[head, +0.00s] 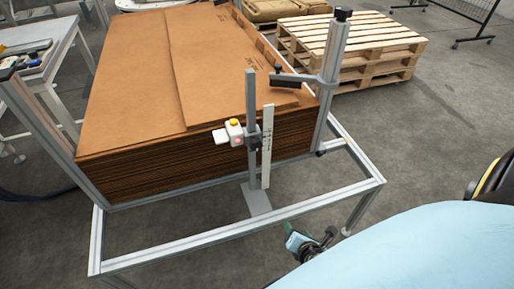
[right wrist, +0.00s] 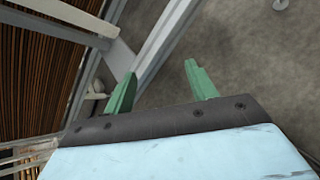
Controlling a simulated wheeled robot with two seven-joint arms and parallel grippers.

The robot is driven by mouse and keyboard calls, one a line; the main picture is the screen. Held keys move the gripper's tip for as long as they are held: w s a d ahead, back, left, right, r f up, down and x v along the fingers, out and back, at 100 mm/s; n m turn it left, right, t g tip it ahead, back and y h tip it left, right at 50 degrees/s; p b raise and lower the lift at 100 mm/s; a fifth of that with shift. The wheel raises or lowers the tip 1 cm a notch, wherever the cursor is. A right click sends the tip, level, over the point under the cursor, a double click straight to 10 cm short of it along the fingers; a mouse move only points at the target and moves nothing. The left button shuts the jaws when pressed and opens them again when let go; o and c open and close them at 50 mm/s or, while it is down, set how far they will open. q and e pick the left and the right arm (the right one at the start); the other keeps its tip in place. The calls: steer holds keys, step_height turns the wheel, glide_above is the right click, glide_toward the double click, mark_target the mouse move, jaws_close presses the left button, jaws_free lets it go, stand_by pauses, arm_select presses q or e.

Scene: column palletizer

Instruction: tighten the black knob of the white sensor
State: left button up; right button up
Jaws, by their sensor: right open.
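The white sensor (head: 221,136), with a yellow top and a red light, is mounted on a grey upright post (head: 251,95) in front of the cardboard stack in the head view. A black clamp part (head: 254,138) sits at the post beside the sensor; I cannot clearly make out the knob on it. My right gripper (head: 293,237) is below and right of the sensor, near the front rail and apart from the sensor. In the right wrist view its green fingers (right wrist: 160,75) are spread and empty. My left gripper is not in view.
A metal frame (head: 235,226) surrounds the stack of brown cardboard (head: 130,80). A white scale strip (head: 267,145) stands just right of the post. A black-topped arm (head: 298,79) reaches over the stack from the right column. Wooden pallets (head: 375,45) stand behind on open floor.

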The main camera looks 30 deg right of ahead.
steer(key=w+a+r+n+t, duration=0.2)
steer(key=r+n, duration=0.1)
steer(key=r, duration=0.3)
steer(key=w+a+r+n+t, duration=0.1)
steer(key=w+r+n+t, duration=0.2)
steer(key=r, duration=0.3)
steer(key=n+t, duration=0.3)
glide_toward(257, 148)
steer(key=x, duration=0.7)
steer(key=shift+w, duration=0.25)
steer(key=shift+w+d, duration=0.25)
steer(key=shift+w, duration=0.35)
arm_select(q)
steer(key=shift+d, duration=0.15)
arm_select(e)
steer(key=shift+c, duration=0.5)
steer(key=c, duration=0.9)
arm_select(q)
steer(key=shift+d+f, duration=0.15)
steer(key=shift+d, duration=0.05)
